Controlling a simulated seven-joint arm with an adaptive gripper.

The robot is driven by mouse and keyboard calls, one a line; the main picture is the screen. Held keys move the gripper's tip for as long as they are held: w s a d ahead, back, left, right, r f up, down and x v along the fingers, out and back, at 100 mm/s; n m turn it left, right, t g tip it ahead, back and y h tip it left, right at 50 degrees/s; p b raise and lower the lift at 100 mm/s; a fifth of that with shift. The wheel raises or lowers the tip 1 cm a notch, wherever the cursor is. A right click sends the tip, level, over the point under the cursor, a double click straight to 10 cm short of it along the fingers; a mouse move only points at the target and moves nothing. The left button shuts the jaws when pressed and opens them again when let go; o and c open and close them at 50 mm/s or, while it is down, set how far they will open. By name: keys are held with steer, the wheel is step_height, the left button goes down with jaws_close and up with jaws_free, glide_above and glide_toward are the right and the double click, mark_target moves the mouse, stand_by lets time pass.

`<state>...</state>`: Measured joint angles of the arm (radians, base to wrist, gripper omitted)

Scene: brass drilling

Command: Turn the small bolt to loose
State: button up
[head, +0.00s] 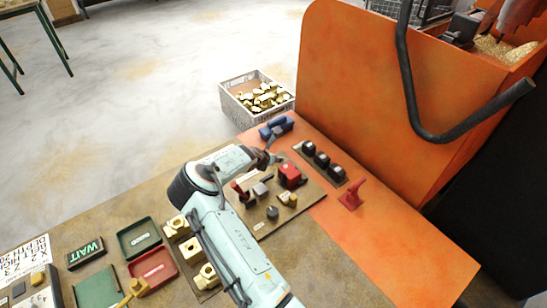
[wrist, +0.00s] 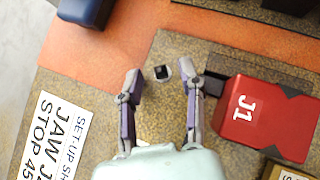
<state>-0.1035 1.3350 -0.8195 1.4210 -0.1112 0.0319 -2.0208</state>
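The small bolt (wrist: 161,72) shows in the wrist view as a small dark square head with a pale edge on the brown board. My gripper (wrist: 162,84) is open, with one finger on each side of the bolt's head in the picture. Clear gaps show on both sides, and I see no contact. How far the fingertips are above the board I cannot tell. In the head view my gripper (head: 268,158) is over the board's far edge, and the bolt cannot be made out.
In the head view the red block (head: 291,176) stands close to my gripper. A row of black knobs (head: 322,160), a blue object (head: 276,127) and a red stand (head: 352,195) are nearby. A crate of brass parts (head: 232,104) stands beyond. A printed sheet (wrist: 52,133) lies left.

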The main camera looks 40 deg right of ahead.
jaws_close()
steer(key=shift+n, duration=0.3)
steer(key=n+t+y, duration=0.2)
steer(key=n, duration=0.1)
steer(key=n+t+y, duration=0.1)
steer(key=n, duration=0.1)
steer(key=shift+s+d, duration=0.3)
steer(key=shift+d, duration=0.05)
steer(key=n+y, duration=0.2)
steer(key=n+t+y, duration=0.1)
steer(key=n, duration=0.2)
steer(key=shift+d+y, duration=0.15)
steer(key=shift+y, duration=0.25)
steer(key=shift+n+y, duration=0.3)
steer(key=shift+n, duration=0.1)
